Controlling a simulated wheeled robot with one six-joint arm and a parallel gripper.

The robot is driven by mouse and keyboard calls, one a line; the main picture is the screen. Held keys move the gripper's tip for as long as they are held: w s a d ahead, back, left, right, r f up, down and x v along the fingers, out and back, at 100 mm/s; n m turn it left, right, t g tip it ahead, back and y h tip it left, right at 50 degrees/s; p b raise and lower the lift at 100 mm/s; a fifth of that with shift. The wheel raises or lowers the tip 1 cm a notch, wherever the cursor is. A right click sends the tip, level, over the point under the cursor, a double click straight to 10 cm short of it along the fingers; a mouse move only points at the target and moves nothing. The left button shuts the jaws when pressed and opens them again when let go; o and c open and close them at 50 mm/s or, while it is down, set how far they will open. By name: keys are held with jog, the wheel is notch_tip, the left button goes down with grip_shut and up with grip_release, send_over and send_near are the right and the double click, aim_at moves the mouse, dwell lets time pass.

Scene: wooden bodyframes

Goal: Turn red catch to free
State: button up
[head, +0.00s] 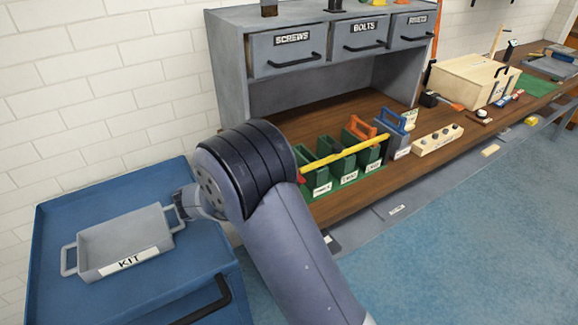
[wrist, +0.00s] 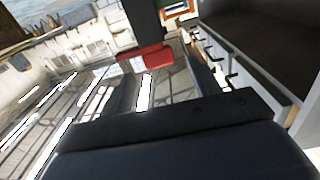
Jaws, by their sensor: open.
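A yellow bar (head: 345,152) lies across the green bins on the brown bench in the head view. A small red piece (head: 301,179) shows at its left end, close beside my arm's elbow; it may be the red catch, but it is too small to read its position. My gripper shows in the wrist view as a large dark shape (wrist: 165,125) across the bottom; its jaws are open and I see nothing held. A red block (wrist: 145,57) under a dark upright part also shows there; I cannot tell what it is. My arm hides part of the bench's left end.
A grey KIT tray (head: 120,238) sits on the blue cart (head: 215,258) at left, close to my arm. Green bins (head: 320,178) stand along the bench. A grey drawer cabinet (head: 230,75) stands behind them. A wooden box (head: 465,80) is farther right.

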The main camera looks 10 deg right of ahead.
jog(key=v, duration=0.5)
jog(key=shift+s+a, duration=0.15)
jog(key=shift+a, duration=0.2)
jog(key=x, duration=1)
jog(key=shift+d+p, duration=0.3)
jog(key=shift+p, duration=0.05)
jog(key=shift+t, duration=0.3)
